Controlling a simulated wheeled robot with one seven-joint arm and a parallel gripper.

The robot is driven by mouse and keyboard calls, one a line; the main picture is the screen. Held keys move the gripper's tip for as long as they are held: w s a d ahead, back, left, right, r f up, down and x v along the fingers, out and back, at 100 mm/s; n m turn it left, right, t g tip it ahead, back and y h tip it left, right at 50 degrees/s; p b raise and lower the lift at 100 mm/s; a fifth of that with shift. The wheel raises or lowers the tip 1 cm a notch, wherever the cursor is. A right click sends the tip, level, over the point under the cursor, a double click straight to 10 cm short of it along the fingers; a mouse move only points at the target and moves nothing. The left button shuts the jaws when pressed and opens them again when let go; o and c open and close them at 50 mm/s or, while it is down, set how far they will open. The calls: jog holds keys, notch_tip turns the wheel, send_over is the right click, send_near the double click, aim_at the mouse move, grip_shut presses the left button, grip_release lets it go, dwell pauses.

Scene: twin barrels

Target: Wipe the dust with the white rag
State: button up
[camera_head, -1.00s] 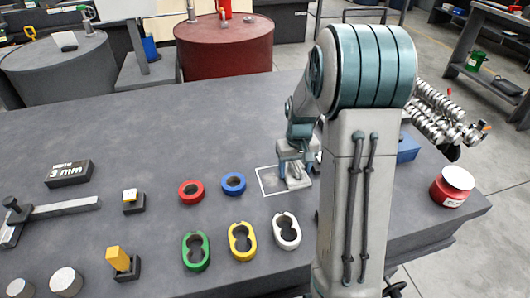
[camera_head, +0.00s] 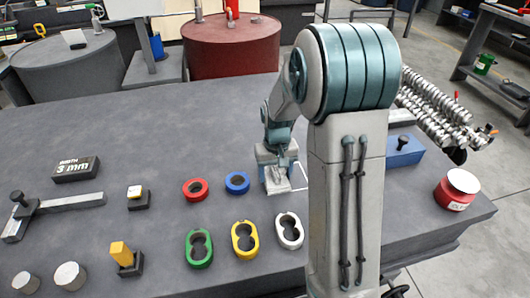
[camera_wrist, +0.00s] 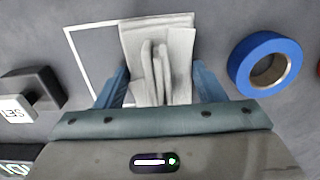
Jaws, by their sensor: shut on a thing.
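My gripper (camera_head: 275,182) is low over the dark table, shut on the white rag (camera_wrist: 157,62). In the wrist view the rag hangs folded between the two blue fingers, its flat part spread on the table surface. In the head view the rag (camera_head: 277,187) shows only partly below my gripper. A white square outline (camera_wrist: 80,62) is marked on the table; the rag lies over part of it. I cannot make out any dust in these frames.
A blue ring (camera_head: 237,182) and a red ring (camera_head: 195,189) stand just left of my gripper. Green (camera_head: 199,248), yellow (camera_head: 245,241) and white (camera_head: 290,231) oval holders stand in front. A red tin (camera_head: 457,190) is at the right edge. The table behind the rings is clear.

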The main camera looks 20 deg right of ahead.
jog(key=shift+a, duration=1.2)
jog(key=shift+a+r+p, duration=0.15)
jog(key=shift+r+p, duration=0.2)
jog(key=shift+p, duration=0.05)
notch_tip(320, 180, up, 3)
jog(key=shift+f+p, duration=0.1)
jog(key=shift+p, duration=0.5)
jog(key=shift+r+p, duration=1.85)
jog(key=shift+r, duration=0.6)
